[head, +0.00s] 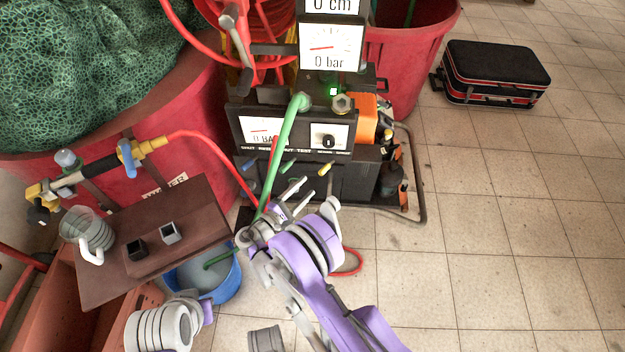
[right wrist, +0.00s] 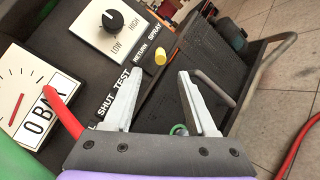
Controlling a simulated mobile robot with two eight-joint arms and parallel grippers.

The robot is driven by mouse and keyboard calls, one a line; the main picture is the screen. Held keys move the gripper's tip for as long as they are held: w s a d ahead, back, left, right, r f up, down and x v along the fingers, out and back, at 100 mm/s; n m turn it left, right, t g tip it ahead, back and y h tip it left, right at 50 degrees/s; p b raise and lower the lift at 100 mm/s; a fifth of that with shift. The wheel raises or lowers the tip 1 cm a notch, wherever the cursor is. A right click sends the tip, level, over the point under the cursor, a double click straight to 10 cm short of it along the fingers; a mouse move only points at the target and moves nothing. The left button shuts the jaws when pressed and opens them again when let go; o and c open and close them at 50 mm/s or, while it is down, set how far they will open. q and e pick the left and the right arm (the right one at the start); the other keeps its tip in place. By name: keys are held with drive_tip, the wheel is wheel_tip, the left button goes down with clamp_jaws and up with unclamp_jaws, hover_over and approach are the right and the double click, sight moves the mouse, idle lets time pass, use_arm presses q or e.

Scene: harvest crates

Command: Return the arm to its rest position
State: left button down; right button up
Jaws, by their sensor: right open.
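My right gripper (head: 290,192) is open and empty in front of the black pump unit (head: 262,128). In the right wrist view its two grey fingers (right wrist: 160,82) stand apart, close over the unit's face, with nothing between them. The labels "SHUT", "TEST", "RETURN" and "SPRAY" and a yellow-tipped lever (right wrist: 160,56) lie just beyond the fingertips. I cannot tell whether a finger touches the unit. My purple right arm reaches up from the bottom middle of the head view. A part of my left arm shows at the lower left; its gripper is not visible.
A green hose (head: 283,150) and red hoses run close to my right gripper. A blue bucket (head: 228,282) and a brown board (head: 190,215) with a clear jug (head: 88,231) are to the left. A black case (head: 497,68) lies far right.

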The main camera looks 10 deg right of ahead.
drive_tip(key=shift+s+a, duration=0.2)
drive_tip(key=shift+a, duration=0.1)
idle(0.4)
